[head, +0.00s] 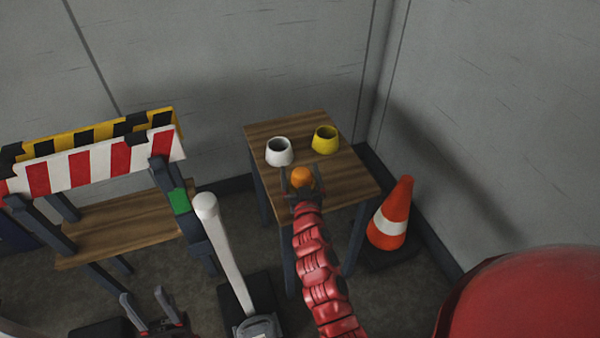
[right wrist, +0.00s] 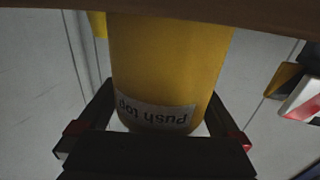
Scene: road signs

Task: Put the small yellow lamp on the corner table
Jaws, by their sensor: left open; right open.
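The small yellow lamp (head: 302,177), with an orange domed top in the head view, appears to stand on the wooden corner table (head: 282,128), near its front edge. In the right wrist view its yellow body (right wrist: 165,60) bears an upside-down "Push top" label and meets a brown wooden strip (right wrist: 50,6) at the top. My right gripper (head: 301,174) is open, with one finger on each side of the lamp. My left gripper (head: 150,308) is open and empty, low in the head view, away from the table.
A white pot (head: 279,151) and a yellow pot (head: 325,139) stand behind the lamp on the table. An orange cone (head: 392,215) stands to the right. A white-topped post (head: 226,245) and a striped barrier (head: 95,165) with a wooden shelf (head: 125,228) are to the left. Grey walls close the corner.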

